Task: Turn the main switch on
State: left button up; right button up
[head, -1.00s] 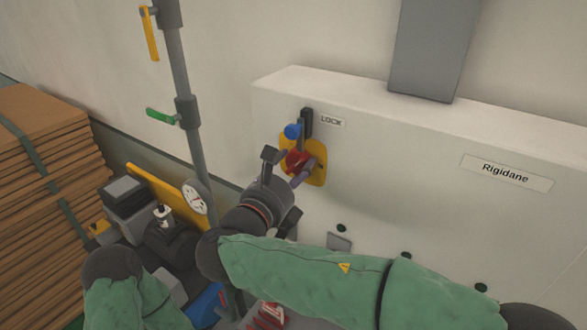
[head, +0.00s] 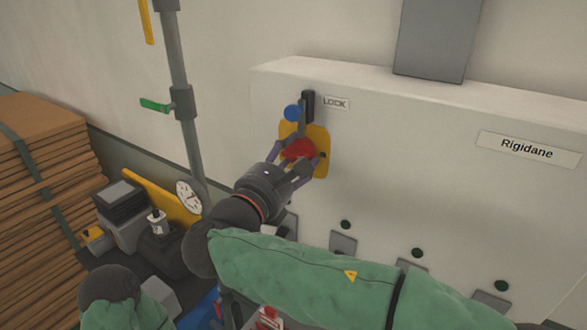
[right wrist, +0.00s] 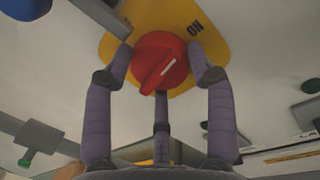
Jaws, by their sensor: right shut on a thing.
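The main switch is a red knob (head: 300,149) on a yellow plate (head: 318,136), on the front of the pale cabinet. In the right wrist view, the red knob (right wrist: 152,58) has a raised grip with a white mark slanting up to the right. The word ON is on the yellow plate (right wrist: 172,14), above and right of the knob. My right gripper (head: 298,158) is shut on the knob, its fingers around the rim; it also shows in the right wrist view (right wrist: 161,72). My left gripper is out of view; only part of that arm shows at lower left.
The cabinet (head: 400,140) is labelled Rigidane. A grey pipe (head: 180,70) with a green lever and a gauge (head: 188,196) stand left. Stacked brown sheets (head: 40,180) are far left.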

jog(key=shift+a+f+m+b, duration=0.1)
jog(key=shift+f+m+b, duration=0.25)
jog(key=shift+m+b, duration=0.6)
jog(key=shift+m, duration=0.35)
jog(key=o, duration=1)
jog(key=shift+c, duration=0.2)
jog(key=shift+o, duration=1.1)
jog(key=shift+r, duration=0.15)
jog(key=v, duration=1.2)
jog(key=shift+w, duration=0.1)
